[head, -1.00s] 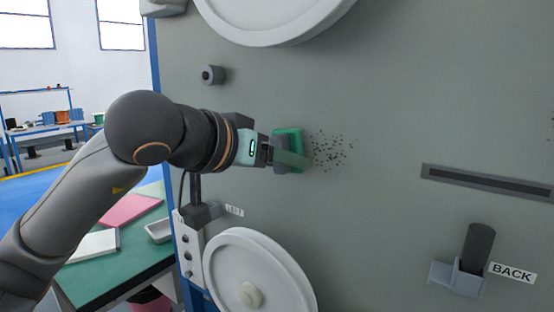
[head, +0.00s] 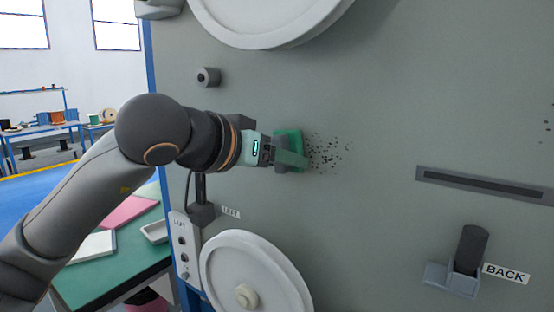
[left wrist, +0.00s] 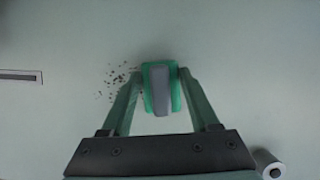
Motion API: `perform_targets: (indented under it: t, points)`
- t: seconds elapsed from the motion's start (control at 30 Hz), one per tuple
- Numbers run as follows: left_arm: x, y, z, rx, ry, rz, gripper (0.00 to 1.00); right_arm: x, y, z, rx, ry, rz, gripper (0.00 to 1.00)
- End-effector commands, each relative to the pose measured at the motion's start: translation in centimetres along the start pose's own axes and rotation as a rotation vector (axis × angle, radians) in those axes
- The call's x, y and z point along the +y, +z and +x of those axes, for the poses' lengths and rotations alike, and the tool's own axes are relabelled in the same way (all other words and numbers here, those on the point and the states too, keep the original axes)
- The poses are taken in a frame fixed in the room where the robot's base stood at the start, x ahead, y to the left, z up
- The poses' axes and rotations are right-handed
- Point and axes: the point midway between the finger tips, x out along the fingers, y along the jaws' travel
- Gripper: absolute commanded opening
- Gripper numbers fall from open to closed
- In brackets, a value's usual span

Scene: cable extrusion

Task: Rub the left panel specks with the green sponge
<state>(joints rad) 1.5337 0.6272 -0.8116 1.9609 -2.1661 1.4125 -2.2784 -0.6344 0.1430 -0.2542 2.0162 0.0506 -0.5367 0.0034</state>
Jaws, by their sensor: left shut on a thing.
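My left gripper (head: 288,156) is shut on the green sponge (head: 295,137), which has a grey grip on its back. The sponge is at the grey panel (head: 390,100), at the left edge of a patch of dark specks (head: 328,152). In the left wrist view the sponge (left wrist: 176,90) sits between the two fingers, and the specks (left wrist: 118,80) show to its left. I cannot tell whether the sponge presses on the panel. Some specks may be hidden behind the sponge and fingers. My right gripper is not in view.
A white wheel (head: 250,275) stands out below the sponge, another (head: 270,15) above. A small dark knob (head: 208,77) is at upper left. A slot (head: 482,184) and a grey holder (head: 455,278) by the BACK label are at right. A few other specks (head: 546,128) lie far right.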

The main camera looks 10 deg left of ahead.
Motion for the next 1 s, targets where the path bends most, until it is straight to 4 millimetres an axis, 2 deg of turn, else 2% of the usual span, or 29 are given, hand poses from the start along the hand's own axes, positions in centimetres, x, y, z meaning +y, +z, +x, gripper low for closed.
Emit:
perform_targets:
  t: [0.43,0.8,1.0]
  points:
    - [0.2,-0.2,0.6,-0.001,0.001,0.002,0.17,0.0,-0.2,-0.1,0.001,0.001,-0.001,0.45]
    - [3.0,0.2,0.5,0.001,0.0,0.003,0.17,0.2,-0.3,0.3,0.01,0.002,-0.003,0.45]
    - [3.6,0.3,0.6,0.0,0.001,0.002,0.17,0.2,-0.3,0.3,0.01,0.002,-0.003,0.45]
